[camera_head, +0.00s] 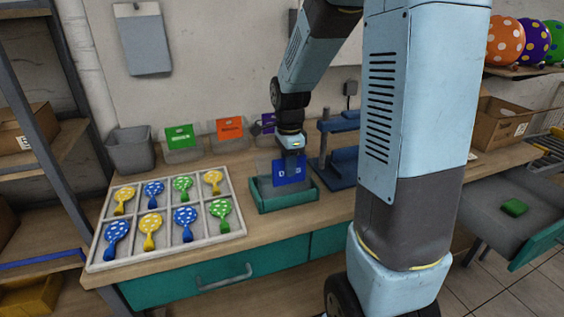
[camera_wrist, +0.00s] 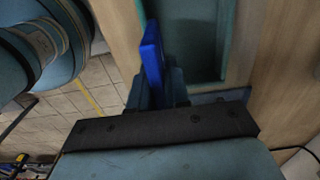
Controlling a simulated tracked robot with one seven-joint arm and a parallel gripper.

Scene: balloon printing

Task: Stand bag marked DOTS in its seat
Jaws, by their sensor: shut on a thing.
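The bag marked DOTS has a blue card (camera_head: 289,174) with white letters, partly hidden by my gripper, at the middle of the workbench. My gripper (camera_head: 291,152) is shut on this blue card from above, pointing down. In the wrist view the card (camera_wrist: 152,52) shows edge-on as a thin blue strip between the fingers (camera_wrist: 158,90). A teal open tray (camera_head: 290,204) is directly under and around the card's lower part in the head view; its wall and grey inside (camera_wrist: 228,35) lie right of the card in the wrist view. I cannot tell whether the bag touches the tray.
Bags with green (camera_head: 181,138), orange (camera_head: 230,129) and purple (camera_head: 268,123) cards stand along the wall. A pale divided tray (camera_head: 168,250) of dotted balloons lies left. A blue press-like stand (camera_head: 341,165) is close on the right. A grey bin (camera_head: 131,150) stands back left.

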